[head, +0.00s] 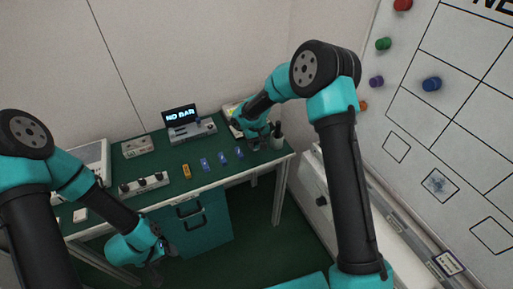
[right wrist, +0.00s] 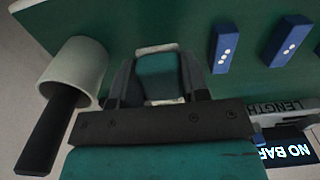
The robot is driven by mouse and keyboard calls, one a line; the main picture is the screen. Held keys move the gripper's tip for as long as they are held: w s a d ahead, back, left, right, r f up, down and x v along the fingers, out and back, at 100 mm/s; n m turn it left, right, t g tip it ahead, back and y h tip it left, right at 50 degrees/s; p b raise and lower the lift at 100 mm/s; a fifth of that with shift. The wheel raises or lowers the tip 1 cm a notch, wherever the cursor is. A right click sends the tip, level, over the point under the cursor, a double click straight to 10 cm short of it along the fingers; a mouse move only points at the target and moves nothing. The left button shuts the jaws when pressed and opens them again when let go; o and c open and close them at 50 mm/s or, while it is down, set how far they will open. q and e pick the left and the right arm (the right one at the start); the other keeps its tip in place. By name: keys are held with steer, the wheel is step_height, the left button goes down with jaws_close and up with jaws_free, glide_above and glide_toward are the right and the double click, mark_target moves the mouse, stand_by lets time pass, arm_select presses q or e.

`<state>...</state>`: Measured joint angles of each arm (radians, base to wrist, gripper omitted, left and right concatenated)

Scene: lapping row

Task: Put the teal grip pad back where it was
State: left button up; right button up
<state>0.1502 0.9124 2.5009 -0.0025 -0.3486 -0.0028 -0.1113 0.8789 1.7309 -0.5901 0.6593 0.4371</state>
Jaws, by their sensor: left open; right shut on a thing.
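My right gripper (right wrist: 158,78) is shut on a piece with a teal face and pale ends, which looks to be the teal grip pad (right wrist: 157,72). In the head view, my right gripper (head: 256,146) is low over the right end of the green table; the pad is too small and covered to make out there. I cannot tell whether the pad touches the table. My left gripper (head: 158,255) is open and empty in front of the table's front edge, far from the pad. No marked place for the pad can be made out.
A pale cup (right wrist: 75,70) with a dark-handled tool stands close beside my right gripper.

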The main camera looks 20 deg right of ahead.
mark_target(256, 152)
steer(key=shift+w, duration=0.1)
steer(key=shift+w+d, duration=0.15)
steer(key=shift+w, duration=0.15)
steer(key=shift+f, duration=1.8)
steer(key=shift+s+f, duration=0.1)
steer(key=o, duration=0.9)
step_height(256, 152, up, 12)
steer(key=shift+r, duration=0.15)
